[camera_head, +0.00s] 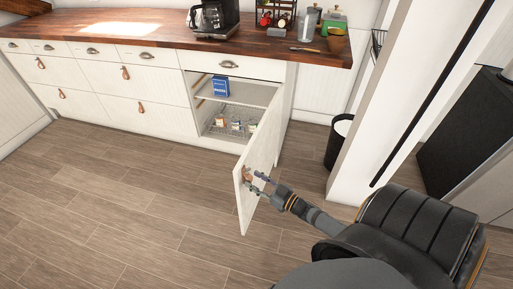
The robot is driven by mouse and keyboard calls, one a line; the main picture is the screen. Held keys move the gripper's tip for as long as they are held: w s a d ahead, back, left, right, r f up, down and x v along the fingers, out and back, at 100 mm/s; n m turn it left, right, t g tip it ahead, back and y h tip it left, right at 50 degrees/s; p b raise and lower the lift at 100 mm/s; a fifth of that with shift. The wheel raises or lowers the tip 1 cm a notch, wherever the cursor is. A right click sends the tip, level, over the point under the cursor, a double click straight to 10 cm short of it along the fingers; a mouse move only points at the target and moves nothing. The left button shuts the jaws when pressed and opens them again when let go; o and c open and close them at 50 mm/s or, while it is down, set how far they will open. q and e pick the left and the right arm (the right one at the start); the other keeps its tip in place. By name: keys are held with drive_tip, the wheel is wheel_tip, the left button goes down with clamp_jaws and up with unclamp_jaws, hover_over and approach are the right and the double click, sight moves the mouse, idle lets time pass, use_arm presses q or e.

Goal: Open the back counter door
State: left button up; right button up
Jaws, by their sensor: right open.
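The back counter (190,109) is white with a wooden top. Its door (257,160) at the right end stands swung outward, wide from the cabinet, and the shelves behind it show. A leather pull (247,176) is on the door's face near its free edge. My right gripper (258,181) is open at the door's free edge, its fingers close to the leather pull. I cannot tell whether the fingers touch the pull. My left gripper is not in view.
A blue box (220,86) stands on the cabinet shelf, with small items in a wire basket below. A black bin (339,141) stands right of the counter beside a white post (373,115). The wooden floor left of the door is clear.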

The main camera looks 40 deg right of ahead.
drive_tip(key=v, duration=1.2)
drive_tip(key=s+d+f+m+g+h+p, duration=0.2)
drive_tip(key=s+f+g+h+p, duration=0.15)
drive_tip(key=f, duration=0.55)
drive_tip(key=s+d+f+m+g+h+p, duration=0.1)
drive_tip(key=s+d+f+g+h+p, duration=0.15)
drive_tip(key=s+f+g+p, duration=0.4)
drive_tip(key=s+a+f+g+p, duration=0.1)
drive_tip(key=s+a+f+g, duration=0.2)
drive_tip(key=s+a+f, duration=0.2)
drive_tip(key=s+a+f+g+p, duration=0.1)
drive_tip(key=s+a+f+g, duration=0.2)
drive_tip(key=s+a+f, duration=0.2)
drive_tip(key=s+a, duration=0.2)
drive_tip(key=s, duration=0.2)
drive_tip(key=shift+s+a+f, duration=0.2)
drive_tip(key=shift+s+f, duration=0.05)
